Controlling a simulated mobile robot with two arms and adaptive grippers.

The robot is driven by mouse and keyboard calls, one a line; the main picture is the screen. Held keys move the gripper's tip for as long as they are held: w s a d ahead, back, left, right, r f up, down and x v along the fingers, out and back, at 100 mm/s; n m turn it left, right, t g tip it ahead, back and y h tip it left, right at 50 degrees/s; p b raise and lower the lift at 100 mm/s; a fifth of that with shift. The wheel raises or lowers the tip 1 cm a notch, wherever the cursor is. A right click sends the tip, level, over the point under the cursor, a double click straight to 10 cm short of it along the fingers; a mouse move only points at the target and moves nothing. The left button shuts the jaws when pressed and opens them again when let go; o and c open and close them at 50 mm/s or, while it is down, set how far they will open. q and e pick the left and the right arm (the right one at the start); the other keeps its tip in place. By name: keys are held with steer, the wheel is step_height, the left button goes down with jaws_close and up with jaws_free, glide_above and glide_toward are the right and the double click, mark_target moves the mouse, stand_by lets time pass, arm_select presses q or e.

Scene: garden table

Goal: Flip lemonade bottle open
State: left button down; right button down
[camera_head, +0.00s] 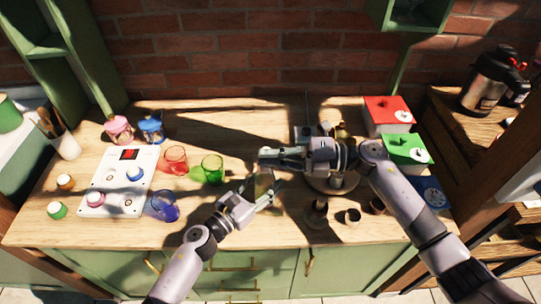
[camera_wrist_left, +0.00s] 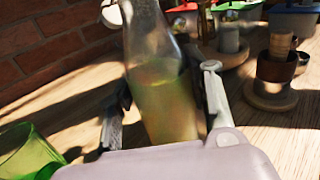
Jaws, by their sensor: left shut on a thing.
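The lemonade bottle (camera_wrist_left: 163,85) is clear glass with yellowish liquid in its lower part. It leans slightly in the left wrist view, and its top is cut off there. My left gripper (camera_head: 262,187) is shut around the bottle's body, which partly shows in the head view (camera_head: 264,184) above the table. My right gripper (camera_head: 270,157) is at the top of the bottle in the head view and hides the neck and stopper. Whether its fingers are open or touch the bottle is not clear. A small pale round piece (camera_wrist_left: 112,15) shows beside the neck; I cannot tell what it is.
Red (camera_head: 175,160), green (camera_head: 212,170) and blue (camera_head: 163,206) glasses stand left of my grippers. A white panel (camera_head: 118,185) with knobs lies farther left. Red (camera_head: 388,112), green (camera_head: 408,150) and blue boxes stand at the right. Small wooden pieces stand on the table near my right arm.

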arm_select(q)
steer(key=shift+a+f, duration=0.1)
arm_select(e)
steer(key=shift+r, duration=0.35)
steer(key=d+r, duration=0.2)
steer(key=d, duration=0.5)
steer(key=shift+s, duration=0.2)
stand_by(0.5)
arm_select(q)
steer(key=c, duration=0.8)
jaws_free()
steer(key=shift+o, duration=0.2)
steer(key=v, duration=1.2)
